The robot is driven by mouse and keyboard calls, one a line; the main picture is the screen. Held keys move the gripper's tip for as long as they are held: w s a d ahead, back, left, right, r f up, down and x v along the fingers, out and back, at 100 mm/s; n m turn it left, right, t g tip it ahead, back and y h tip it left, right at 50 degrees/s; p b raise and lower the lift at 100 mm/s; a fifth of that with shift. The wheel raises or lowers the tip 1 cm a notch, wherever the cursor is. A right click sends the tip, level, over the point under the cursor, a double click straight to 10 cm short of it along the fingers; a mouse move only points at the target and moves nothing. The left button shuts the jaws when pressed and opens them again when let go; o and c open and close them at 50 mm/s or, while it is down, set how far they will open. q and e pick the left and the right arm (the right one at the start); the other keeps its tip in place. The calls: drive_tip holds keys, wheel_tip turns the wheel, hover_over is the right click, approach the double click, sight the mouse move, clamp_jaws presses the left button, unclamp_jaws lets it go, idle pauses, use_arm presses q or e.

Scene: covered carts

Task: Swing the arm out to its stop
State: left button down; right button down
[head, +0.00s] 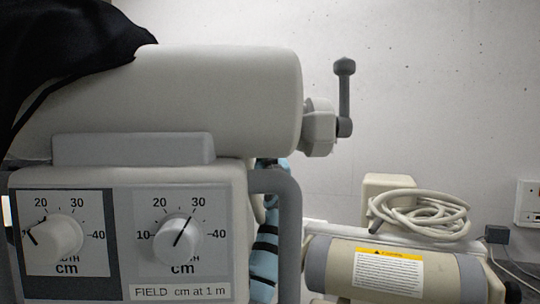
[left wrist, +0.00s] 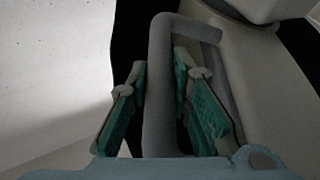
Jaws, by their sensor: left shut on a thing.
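The arm's head fills the left of the head view: a pale cylindrical housing (head: 220,100) over a box with two dials (head: 177,240). A grey bar handle (head: 287,225) curves down the box's right side. In the left wrist view, my left gripper (left wrist: 168,85) has its teal-padded fingers on both sides of a grey bent handle bar (left wrist: 160,110), shut on it. A pale housing lies right of that bar. Light blue banded parts (head: 265,270) show behind the handle in the head view; I cannot tell which part they are. My right gripper is not in view.
A black cover (head: 70,45) drapes over the top left. A grey lever (head: 344,95) sticks out right of the housing. At lower right, a beige cylinder with a warning label (head: 388,272) stands below a coiled cable (head: 420,212). A plain wall is behind.

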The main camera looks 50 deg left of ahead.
use_arm(q)
drive_tip(key=shift+f, duration=0.1)
drive_tip(key=c, duration=1.4)
unclamp_jaws()
drive_tip(key=shift+c, duration=0.2)
drive_tip(key=shift+s, duration=0.1)
drive_tip(key=v, duration=1.2)
